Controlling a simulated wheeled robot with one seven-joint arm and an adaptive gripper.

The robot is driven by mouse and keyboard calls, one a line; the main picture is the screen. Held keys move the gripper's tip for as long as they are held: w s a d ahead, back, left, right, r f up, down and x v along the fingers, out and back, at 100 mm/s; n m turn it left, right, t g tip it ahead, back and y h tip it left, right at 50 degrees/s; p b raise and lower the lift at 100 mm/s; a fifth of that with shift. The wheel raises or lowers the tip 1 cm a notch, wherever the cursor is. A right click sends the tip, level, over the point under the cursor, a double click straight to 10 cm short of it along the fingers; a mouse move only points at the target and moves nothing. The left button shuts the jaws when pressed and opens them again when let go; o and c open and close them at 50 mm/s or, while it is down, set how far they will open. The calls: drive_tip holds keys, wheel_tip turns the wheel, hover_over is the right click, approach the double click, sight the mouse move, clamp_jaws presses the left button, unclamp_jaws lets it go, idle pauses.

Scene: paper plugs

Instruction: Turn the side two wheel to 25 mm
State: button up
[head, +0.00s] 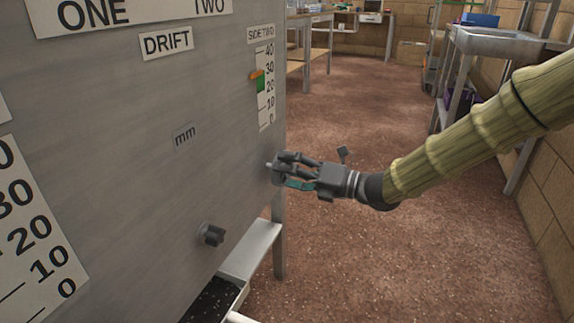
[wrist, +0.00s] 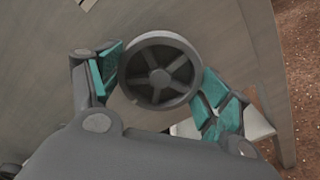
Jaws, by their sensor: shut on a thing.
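The side two wheel is a grey spoked handwheel (wrist: 160,72) on the panel's right part. It also shows in the head view, partly hidden by the fingers, as a grey disc (head: 277,168). My gripper (head: 288,170) is shut on the wheel; in the wrist view its teal finger pads (wrist: 160,85) lie on either side of the rim. The side two scale (head: 266,104) runs from 0 to 40 above the wheel. Its orange pointer (head: 257,75) stands between 20 and 30, nearer 30, by the top of a green band (head: 261,85).
A dark knob (head: 212,234) sticks out of the grey panel (head: 130,150) lower left of my gripper. A pale ledge (head: 250,250) runs below the panel. A metal table (head: 490,40) stands at the right. The brown floor between is clear.

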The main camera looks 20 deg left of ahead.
drive_tip(key=shift+r+m+p, duration=0.15)
drive_tip(key=shift+m+p, duration=2.15)
drive_tip(key=shift+p, duration=0.55)
drive_tip(key=shift+m+p, duration=2.3)
drive_tip(key=shift+p, duration=0.5)
drive_tip(key=shift+m+p, duration=2.5)
drive_tip(key=shift+p, duration=0.1)
drive_tip(key=m+p, duration=0.3)
drive_tip(key=shift+m, duration=0.3)
drive_tip(key=o, duration=1)
